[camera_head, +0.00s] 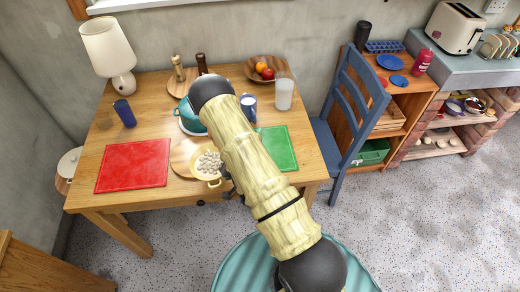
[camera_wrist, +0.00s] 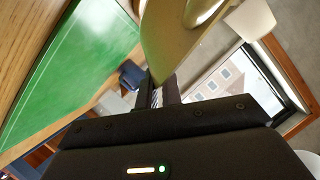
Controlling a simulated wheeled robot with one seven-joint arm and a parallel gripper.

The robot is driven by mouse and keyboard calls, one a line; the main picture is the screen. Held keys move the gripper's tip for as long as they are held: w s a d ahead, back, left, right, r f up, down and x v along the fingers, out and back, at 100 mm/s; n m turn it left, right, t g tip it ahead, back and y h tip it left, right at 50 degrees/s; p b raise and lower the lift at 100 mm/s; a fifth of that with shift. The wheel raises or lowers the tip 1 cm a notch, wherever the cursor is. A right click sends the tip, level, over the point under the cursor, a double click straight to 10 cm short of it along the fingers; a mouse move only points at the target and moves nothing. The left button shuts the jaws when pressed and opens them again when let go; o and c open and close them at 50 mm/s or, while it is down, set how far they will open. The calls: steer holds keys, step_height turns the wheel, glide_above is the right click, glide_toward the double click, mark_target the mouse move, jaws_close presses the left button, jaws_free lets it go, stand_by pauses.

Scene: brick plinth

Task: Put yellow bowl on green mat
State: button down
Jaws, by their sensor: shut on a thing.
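The yellow bowl (camera_head: 214,183) shows in the head view near the table's front edge, with several pale round pieces in it. It appears over the round wooden board (camera_head: 178,161); I cannot tell whether it touches it. My gripper is shut on the bowl's right side, mostly hidden by my arm in the head view. In the wrist view the fingers (camera_wrist: 160,92) meet the bowl's yellow wall (camera_wrist: 172,50). The green mat (camera_head: 280,150) lies flat to the right, partly behind my arm, and also shows in the wrist view (camera_wrist: 75,60).
A red mat (camera_head: 133,165) lies at left, with a blue cup (camera_head: 124,113) behind it. A teal pot (camera_head: 188,120), blue mug (camera_head: 248,104), white cup (camera_head: 284,94) and fruit plate (camera_head: 262,72) stand behind. A blue chair (camera_head: 352,115) is at right. The green mat's visible surface is clear.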

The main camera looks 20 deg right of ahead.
steer(key=shift+w+d+h+b, duration=0.3)
steer(key=shift+w+d, duration=0.05)
steer(key=shift+d, duration=0.05)
steer(key=d+r+m+g+h+b, duration=0.2)
steer(key=d+m+g+h+b, duration=0.3)
steer(key=d+m+h, duration=0.1)
steer(key=s+d+r+m+g+h+b, duration=0.1)
steer(key=d+m+g+h+b, duration=0.3)
steer(key=m, duration=0.5)
steer(key=shift+s+d+r+g+h+b, duration=0.35)
steer(key=shift+d+r+h+b, duration=0.5)
steer(key=shift+d+h+b, duration=0.45)
steer(key=shift+a, duration=0.2)
steer(key=shift+w+r+p, duration=0.1)
steer(key=shift+r+p, duration=0.05)
steer(key=shift+p, duration=0.15)
